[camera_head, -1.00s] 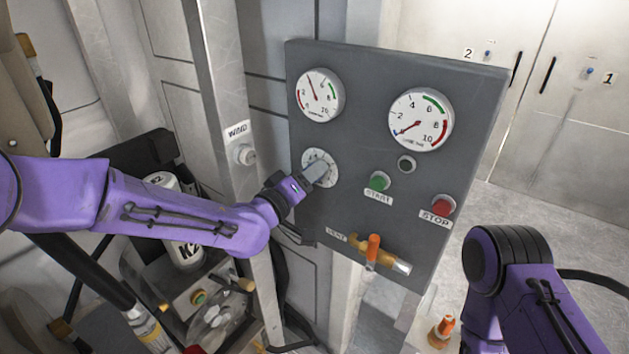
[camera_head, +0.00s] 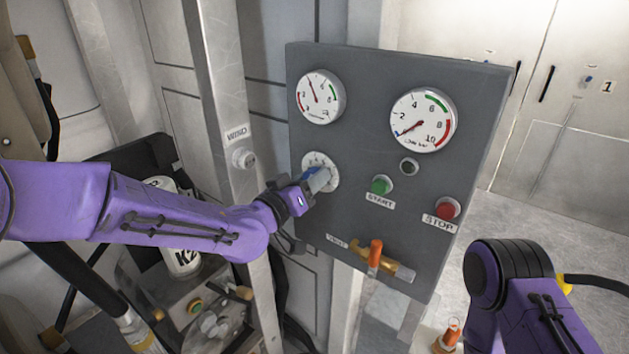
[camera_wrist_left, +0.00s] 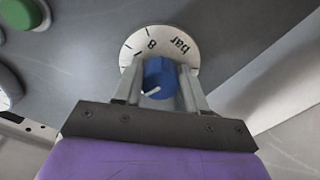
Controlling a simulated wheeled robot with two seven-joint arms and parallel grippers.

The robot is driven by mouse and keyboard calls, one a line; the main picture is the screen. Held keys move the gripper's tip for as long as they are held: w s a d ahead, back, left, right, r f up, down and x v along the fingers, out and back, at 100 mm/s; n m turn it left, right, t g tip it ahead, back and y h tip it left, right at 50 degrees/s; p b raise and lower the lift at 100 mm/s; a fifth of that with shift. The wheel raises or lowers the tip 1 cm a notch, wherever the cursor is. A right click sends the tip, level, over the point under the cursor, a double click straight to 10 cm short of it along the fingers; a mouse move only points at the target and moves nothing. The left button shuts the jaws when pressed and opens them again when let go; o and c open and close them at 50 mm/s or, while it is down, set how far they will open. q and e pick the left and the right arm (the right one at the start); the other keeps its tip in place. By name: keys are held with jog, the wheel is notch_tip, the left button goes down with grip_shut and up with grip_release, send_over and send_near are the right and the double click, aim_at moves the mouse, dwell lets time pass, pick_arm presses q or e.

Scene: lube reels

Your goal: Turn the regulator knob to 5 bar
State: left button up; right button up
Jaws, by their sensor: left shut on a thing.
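The regulator knob is blue and sits on a white round dial (camera_head: 313,160) at the lower left of the grey panel (camera_head: 345,200). My left gripper (camera_head: 319,179) reaches it from the left and is shut on it. In the left wrist view the blue knob (camera_wrist_left: 158,78) is between the two fingers, with a white pointer line; "8" and "bar" show on the dial (camera_wrist_left: 190,48), other marks are hidden. Two gauges sit above: the left gauge (camera_head: 319,97) has its needle near upright, and the right gauge (camera_head: 423,120) points low left. My right gripper is out of view.
A green START button (camera_head: 381,185), a red STOP button (camera_head: 447,208) and a vent valve with an orange handle (camera_head: 375,252) are on the panel. A WISD-like labelled knob (camera_head: 244,158) is on the post at left. My right arm is at lower right.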

pick_arm(q)
jog(key=shift+s+f, duration=0.1)
jog(key=shift+f, duration=0.2)
jog(key=o, duration=1.1)
jog(key=shift+c, duration=0.2)
jog(key=shift+s+a+r, duration=0.1)
jog(key=shift+a+r, duration=0.05)
jog(key=shift+r, duration=0.1)
jog(key=b+v, duration=0.2)
jog(key=v, duration=0.8)
jog(key=shift+s+a, duration=0.15)
jog(key=shift+s, duration=0.05)
